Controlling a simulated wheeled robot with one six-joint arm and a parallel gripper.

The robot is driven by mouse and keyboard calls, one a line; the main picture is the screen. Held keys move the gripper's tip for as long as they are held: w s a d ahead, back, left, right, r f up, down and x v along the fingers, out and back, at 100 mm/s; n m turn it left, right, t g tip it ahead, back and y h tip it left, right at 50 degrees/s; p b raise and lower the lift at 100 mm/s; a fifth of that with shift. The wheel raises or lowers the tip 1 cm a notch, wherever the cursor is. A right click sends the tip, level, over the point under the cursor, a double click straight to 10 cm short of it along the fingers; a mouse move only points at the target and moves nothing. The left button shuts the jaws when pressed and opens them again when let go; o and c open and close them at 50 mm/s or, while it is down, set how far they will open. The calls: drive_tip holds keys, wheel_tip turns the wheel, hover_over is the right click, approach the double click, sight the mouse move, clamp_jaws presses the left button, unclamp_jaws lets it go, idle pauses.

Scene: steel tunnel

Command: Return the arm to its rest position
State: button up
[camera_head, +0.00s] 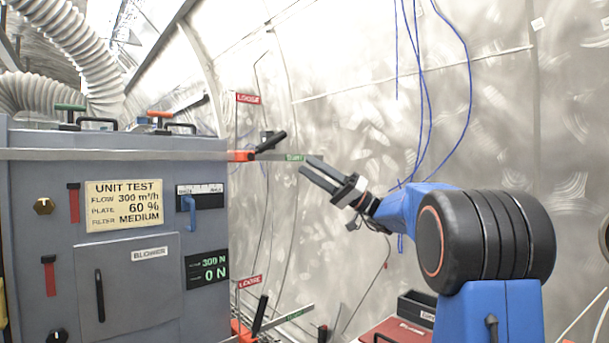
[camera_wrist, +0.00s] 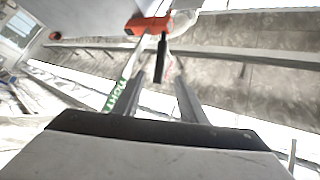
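My blue and black arm (camera_head: 475,235) reaches up and left from the lower right of the head view. My gripper (camera_head: 304,165) is at its end, with two dark fingers apart and nothing between them. The fingertips point at the upper orange clamp (camera_head: 243,156) with its black handle, on the right edge of the grey unit. In the picture the tips lie just right of the clamp's green-labelled strip; whether they touch cannot be told. The wrist view shows the fingers (camera_wrist: 157,88) with the orange clamp (camera_wrist: 149,25) ahead of them.
The grey test unit (camera_head: 130,245) fills the left. A lower clamp (camera_head: 262,315) sits below, with a red case (camera_head: 398,331) to its right. Blue cables (camera_head: 428,95) hang before the steel wall. White hoses (camera_head: 65,40) run at upper left.

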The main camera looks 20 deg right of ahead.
drive_tip(key=s+a+f+m+g+h, duration=0.1)
drive_tip(key=s+a+f+m+h, duration=0.15)
drive_tip(key=a+f, duration=0.35)
drive_tip(key=s+a+f+m+g+h, duration=0.1)
drive_tip(key=s+a+f+h, duration=0.2)
drive_tip(key=a, duration=0.4)
drive_tip(key=s+a+f+m+g+h, duration=0.2)
drive_tip(key=s+a+f+h, duration=0.4)
drive_tip(key=s+f, duration=0.7)
drive_tip(key=s+d+f+m+g+h, duration=0.15)
drive_tip(key=s+f+h, duration=0.35)
drive_tip(key=s+f, duration=0.75)
drive_tip(key=s+d+f+t+h, duration=0.1)
drive_tip(key=s+d+f+h, duration=0.5)
drive_tip(key=f, duration=0.7)
drive_tip(key=s+d, duration=0.2)
drive_tip(key=d, duration=0.2)
